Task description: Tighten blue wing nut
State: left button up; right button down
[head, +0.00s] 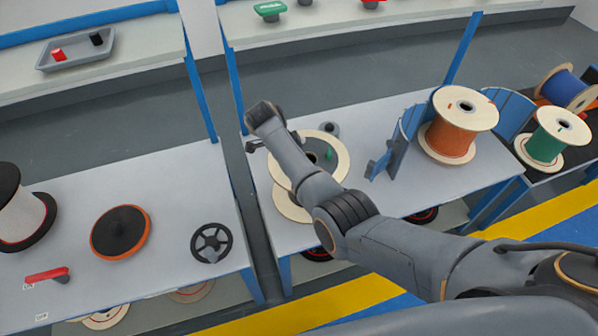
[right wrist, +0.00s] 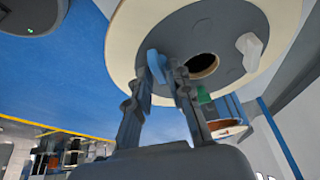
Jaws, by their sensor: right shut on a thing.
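In the right wrist view the blue wing nut (right wrist: 155,64) stands on the grey round face (right wrist: 215,38) of a pale-rimmed reel, close to its dark centre hole. My right gripper (right wrist: 165,75) is shut on the blue wing nut, with its two fingers on either side of it. In the head view my right arm reaches over the pale reel (head: 337,150) on the middle table. There the right gripper (head: 257,146) is only partly visible and the blue wing nut is hidden. My left gripper is in neither view.
A whitish wing nut (right wrist: 250,50) sits on the same reel face, and a green piece (head: 328,154) shows there in the head view. Blue panels (head: 393,150) and an orange-brown cable spool (head: 452,135) stand right of the arm. A black handwheel (head: 211,243) lies on the left table.

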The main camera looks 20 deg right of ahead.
jog(key=m+g+b, duration=0.1)
jog(key=m+b, duration=0.2)
jog(key=m+g+b, duration=0.1)
jog(key=m+b, duration=0.2)
jog(key=shift+w+f+y, duration=0.2)
jog(key=shift+y, duration=0.2)
jog(key=m+g+b, duration=0.1)
jog(key=m+b, duration=0.1)
jog(key=m, duration=0.1)
jog(key=shift+d+y+b, duration=0.1)
jog(key=shift+y+b, duration=0.3)
jog(key=shift+r+m+b, duration=0.15)
jog(key=shift+m+b, duration=0.35)
jog(key=shift+m, duration=0.3)
jog(key=shift+g, duration=0.3)
jog(key=c, duration=1.3)
grip_release()
jog(key=shift+o, duration=0.2)
jog(key=shift+r, duration=0.1)
jog(key=v, duration=0.7)
jog(key=shift+r, duration=0.25)
jog(key=shift+d, duration=0.15)
